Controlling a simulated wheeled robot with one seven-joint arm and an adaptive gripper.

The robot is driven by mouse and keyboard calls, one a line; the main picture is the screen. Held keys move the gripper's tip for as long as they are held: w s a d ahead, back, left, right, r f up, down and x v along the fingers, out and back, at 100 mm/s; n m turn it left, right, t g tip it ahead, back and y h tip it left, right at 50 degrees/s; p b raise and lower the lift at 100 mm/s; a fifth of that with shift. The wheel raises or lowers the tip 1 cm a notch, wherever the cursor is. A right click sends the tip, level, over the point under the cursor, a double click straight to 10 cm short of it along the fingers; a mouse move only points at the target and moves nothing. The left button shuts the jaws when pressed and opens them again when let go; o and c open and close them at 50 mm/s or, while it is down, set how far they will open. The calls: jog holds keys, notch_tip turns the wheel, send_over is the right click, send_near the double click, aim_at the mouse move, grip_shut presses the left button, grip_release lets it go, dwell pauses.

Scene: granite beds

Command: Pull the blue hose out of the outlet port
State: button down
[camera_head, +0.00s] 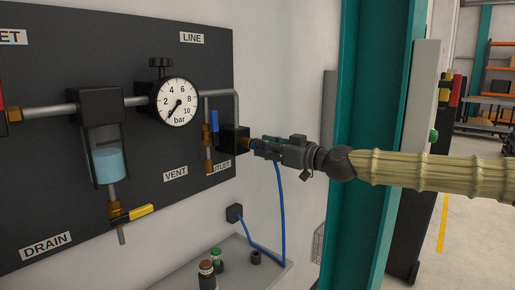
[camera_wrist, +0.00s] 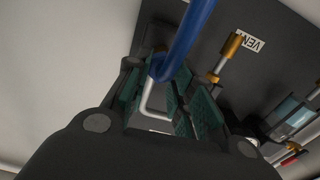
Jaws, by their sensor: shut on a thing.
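My gripper (camera_head: 262,148) reaches in from the right and is shut at the port, on the end of the blue hose (camera_head: 281,205). The hose hangs down from the fingers and curves to a black wall socket below. In the wrist view the blue hose (camera_wrist: 190,40) passes between my green-padded fingers (camera_wrist: 168,92). Whether the hose end is still seated in the port is hidden by the fingers.
A pressure gauge (camera_head: 174,102), a yellow-handled drain valve (camera_head: 132,214) and a blue-handled vent valve (camera_head: 211,128) are on the panel. A grey shelf (camera_head: 235,270) below carries small capped bottles (camera_head: 207,272). A teal column (camera_head: 372,140) stands at right, behind my arm.

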jog(key=shift+s+d, duration=0.15)
jog(key=shift+s, duration=0.05)
jog(key=shift+s+d+b, duration=0.15)
jog(key=shift+d+b, duration=0.1)
jog(key=shift+b, duration=0.15)
jog(key=shift+d+r, duration=0.1)
jog(key=b+v, duration=0.2)
jog(key=v, duration=0.2)
jog(key=shift+s+d, duration=0.25)
jog(key=shift+d, duration=0.05)
dwell(0.5)
jog(key=s+d+r, duration=0.3)
jog(key=d, duration=0.2)
jog(key=shift+s+b, duration=0.3)
jog(key=shift+b, duration=0.1)
dwell(0.5)
jog(key=shift+f, duration=0.1)
